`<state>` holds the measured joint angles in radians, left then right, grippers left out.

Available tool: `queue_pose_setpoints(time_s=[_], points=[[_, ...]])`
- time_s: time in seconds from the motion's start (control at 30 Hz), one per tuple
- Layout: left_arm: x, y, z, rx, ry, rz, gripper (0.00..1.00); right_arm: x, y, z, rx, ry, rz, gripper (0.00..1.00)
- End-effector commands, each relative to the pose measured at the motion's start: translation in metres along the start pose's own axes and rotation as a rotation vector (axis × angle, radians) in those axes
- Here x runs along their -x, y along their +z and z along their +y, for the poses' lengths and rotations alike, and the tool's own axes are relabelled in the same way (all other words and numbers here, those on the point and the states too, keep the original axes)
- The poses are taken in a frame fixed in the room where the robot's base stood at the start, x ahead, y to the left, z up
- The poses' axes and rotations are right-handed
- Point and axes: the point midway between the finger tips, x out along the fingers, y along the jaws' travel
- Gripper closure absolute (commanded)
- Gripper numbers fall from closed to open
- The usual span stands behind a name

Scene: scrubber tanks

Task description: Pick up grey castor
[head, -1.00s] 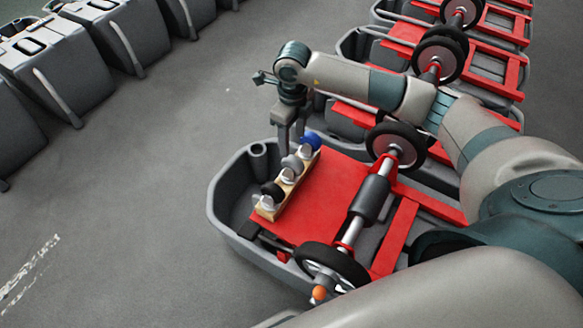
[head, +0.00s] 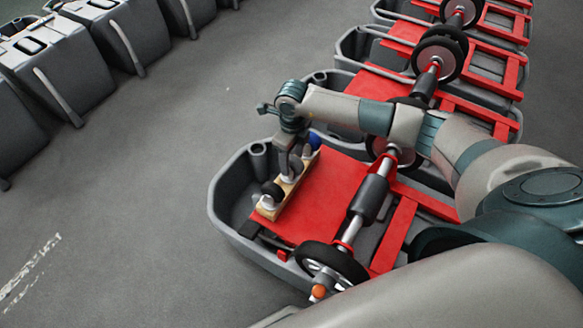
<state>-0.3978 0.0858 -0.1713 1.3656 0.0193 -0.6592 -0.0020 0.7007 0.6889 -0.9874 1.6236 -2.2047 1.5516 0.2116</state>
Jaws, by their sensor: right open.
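A wooden block (head: 283,202) lies along the left side of the red plate in the nearest grey tank. It carries a row of castors. The blue castor (head: 314,141) is at the far end and a black castor (head: 272,190) is nearer the front. The grey castor (head: 296,163) sits between them. My right gripper (head: 288,172) points down at the grey castor with its jaws open. Its fingers cover part of the castor, and I cannot tell whether they touch it. My left gripper is out of view.
The red plate (head: 322,188) beside the block is clear. An axle with dark wheels (head: 328,262) crosses the tank to the right. More tanks (head: 343,45) stand behind it. Grey floor (head: 130,220) is free at left, with closed tanks (head: 60,65) beyond.

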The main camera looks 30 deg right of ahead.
Motion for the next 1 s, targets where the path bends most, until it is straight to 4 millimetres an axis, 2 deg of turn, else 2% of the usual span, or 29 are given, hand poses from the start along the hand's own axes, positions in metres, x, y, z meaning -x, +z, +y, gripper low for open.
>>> queue_pose_setpoints(time_s=[0.17,0.5,1.0], points=[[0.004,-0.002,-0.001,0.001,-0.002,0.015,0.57,-0.011,0.000,0.002,-0.001,0.003,0.001,0.45],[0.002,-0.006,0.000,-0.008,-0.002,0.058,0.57,-0.049,0.001,0.003,-0.001,0.001,0.002,0.45],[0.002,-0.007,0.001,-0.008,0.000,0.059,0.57,-0.051,0.002,0.002,0.000,0.000,0.000,0.45]])
